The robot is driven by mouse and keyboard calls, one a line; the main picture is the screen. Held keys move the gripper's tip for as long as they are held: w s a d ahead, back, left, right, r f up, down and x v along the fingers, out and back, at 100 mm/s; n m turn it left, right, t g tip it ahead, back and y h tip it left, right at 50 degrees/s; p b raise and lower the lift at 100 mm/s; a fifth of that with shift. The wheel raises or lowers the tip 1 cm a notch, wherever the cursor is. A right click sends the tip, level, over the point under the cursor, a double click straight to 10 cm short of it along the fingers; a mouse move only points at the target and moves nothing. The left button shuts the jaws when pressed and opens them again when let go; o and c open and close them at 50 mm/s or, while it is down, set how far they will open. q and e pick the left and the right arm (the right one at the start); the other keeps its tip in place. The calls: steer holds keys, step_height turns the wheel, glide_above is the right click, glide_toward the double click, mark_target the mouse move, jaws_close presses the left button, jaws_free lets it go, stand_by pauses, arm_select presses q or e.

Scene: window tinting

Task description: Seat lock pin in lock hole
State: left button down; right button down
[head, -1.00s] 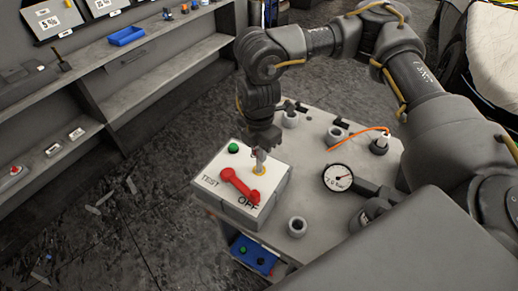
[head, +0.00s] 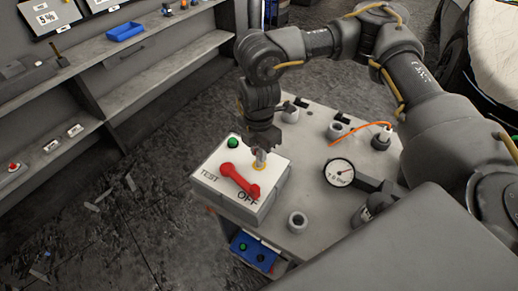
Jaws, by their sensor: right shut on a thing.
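My right gripper (head: 262,149) points down over the white-topped control box (head: 211,178) and is shut on a small grey metal pin (head: 261,159). The pin's lower end is at the yellow-ringed lock hole (head: 262,167); I cannot tell how deep it sits. A red lever (head: 240,181) lies on the box top beside the hole, between the TEST and OFF labels, its lower-right end near OFF. A green button (head: 233,142) is at the box's back corner. My left gripper is not in view.
The box stands on a grey cart top (head: 315,205) with a round gauge (head: 339,172), several grey cups and an orange cable (head: 352,134). A blue box (head: 252,252) hangs below.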

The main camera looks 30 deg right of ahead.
steer(key=shift+f+b, duration=0.6)
steer(key=shift+f, duration=0.4)
steer(key=c, duration=1.3)
jaws_free()
steer(key=shift+r, duration=0.1)
steer(key=shift+o, duration=0.2)
steer(key=shift+r, duration=0.1)
step_height(320, 180, up, 11)
steer(key=shift+f+b, duration=0.2)
steer(key=shift+b, duration=0.5)
steer(key=shift+s, duration=0.1)
